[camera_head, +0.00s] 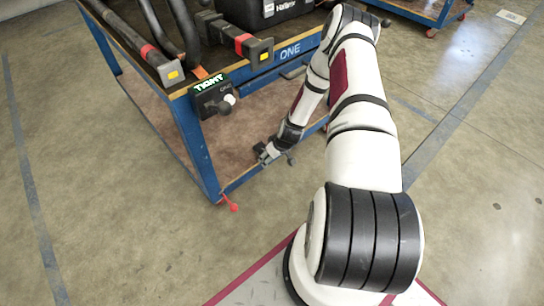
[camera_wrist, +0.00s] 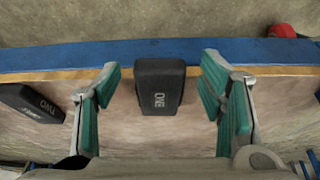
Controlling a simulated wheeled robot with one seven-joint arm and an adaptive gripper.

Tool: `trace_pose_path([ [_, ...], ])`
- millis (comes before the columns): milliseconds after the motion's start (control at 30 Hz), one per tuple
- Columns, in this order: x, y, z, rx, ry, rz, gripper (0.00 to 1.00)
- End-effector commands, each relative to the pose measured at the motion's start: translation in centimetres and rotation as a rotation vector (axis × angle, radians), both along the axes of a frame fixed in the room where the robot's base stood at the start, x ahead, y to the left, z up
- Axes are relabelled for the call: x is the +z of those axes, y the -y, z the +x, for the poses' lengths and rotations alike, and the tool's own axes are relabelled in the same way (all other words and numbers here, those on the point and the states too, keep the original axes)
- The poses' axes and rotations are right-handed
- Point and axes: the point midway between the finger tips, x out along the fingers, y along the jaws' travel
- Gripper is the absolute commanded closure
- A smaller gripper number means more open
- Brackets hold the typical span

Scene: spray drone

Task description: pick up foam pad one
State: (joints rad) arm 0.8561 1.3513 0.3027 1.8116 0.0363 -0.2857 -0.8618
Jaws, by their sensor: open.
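Foam pad one, a black block marked "ONE" (camera_wrist: 160,88), lies on the brown shelf by its blue edge in the wrist view. My gripper (camera_wrist: 160,70) is open, with one green-lined finger on each side of the pad and a gap on both sides. In the head view my gripper (camera_head: 268,154) is low at the lower shelf of the blue cart. I cannot make out the pad there.
A second black pad (camera_wrist: 32,102) with lettering lies left of my left finger in the wrist view. The blue cart (camera_head: 194,145) carries dark tubes and a black case (camera_head: 262,10) on top. A red part (camera_head: 229,203) sticks out at the cart's lower corner. Floor left is clear.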

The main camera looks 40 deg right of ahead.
Motion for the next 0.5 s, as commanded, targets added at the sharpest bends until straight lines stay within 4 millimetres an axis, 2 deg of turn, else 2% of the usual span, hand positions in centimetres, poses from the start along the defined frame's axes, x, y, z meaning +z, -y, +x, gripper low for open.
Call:
trace_pose_path([
  [133, 0.2, 0.0, -0.1, 0.000, 0.000, 0.000, 0.37],
  [267, 1.4, 0.1, -0.5, 0.001, 0.001, -0.001, 0.37],
  [500, 5.7, 0.1, -2.3, -0.001, 0.001, -0.002, 0.37],
])
